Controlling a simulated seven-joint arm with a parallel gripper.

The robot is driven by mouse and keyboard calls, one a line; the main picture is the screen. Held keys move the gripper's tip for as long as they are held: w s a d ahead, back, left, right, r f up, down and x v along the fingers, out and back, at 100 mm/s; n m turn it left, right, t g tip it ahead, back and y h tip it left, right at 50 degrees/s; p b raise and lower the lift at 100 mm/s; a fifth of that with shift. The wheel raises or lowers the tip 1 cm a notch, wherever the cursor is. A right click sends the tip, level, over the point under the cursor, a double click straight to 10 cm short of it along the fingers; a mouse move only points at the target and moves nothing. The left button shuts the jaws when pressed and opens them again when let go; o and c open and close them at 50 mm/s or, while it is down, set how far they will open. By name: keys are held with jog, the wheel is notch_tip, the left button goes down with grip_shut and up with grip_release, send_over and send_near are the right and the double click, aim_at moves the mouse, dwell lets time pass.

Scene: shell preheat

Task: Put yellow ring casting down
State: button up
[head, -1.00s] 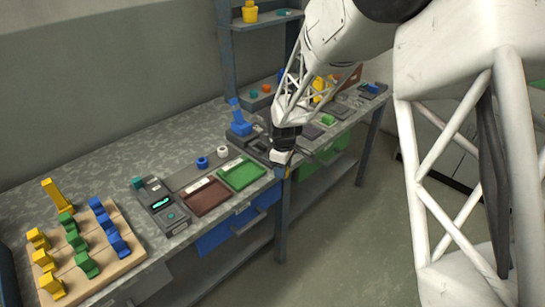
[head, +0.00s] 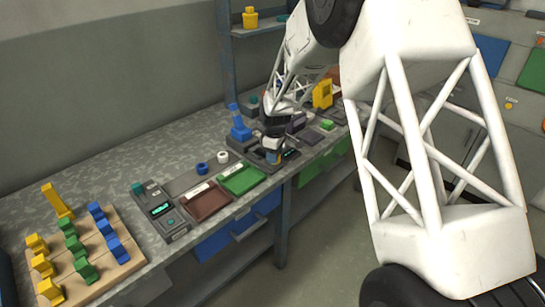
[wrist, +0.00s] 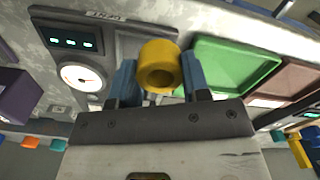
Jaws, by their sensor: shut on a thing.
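My gripper (wrist: 160,80) shows in the wrist view with its two blue fingers shut on the yellow ring casting (wrist: 160,66). The ring's round hole faces the camera. In the head view my gripper (head: 273,153) is low over the bench, just right of the green tray (head: 243,181), at a grey device with a display (head: 291,154). The ring is mostly hidden there, and I cannot tell whether it touches anything. In the wrist view the device's round dial (wrist: 82,78) is left of the ring and the green tray (wrist: 232,66) is right of it.
A brown tray (head: 205,202) lies left of the green tray. Blue and white rings (head: 223,157) sit behind the trays. A blue upright part (head: 239,125) stands close behind my gripper. A wooden board with several coloured parts (head: 110,273) is at the far left.

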jog(key=shift+w+a+f, duration=0.1)
jog(key=shift+w+a, duration=0.1)
jog(key=shift+w, duration=0.75)
jog(key=shift+w+a, duration=0.2)
jog(key=shift+w, duration=0.75)
jog(key=shift+f, duration=1.8)
jog(key=shift+f, duration=0.15)
jog(key=o, duration=0.9)
jog(key=shift+o, duration=0.2)
notch_tip(320, 180, up, 12)
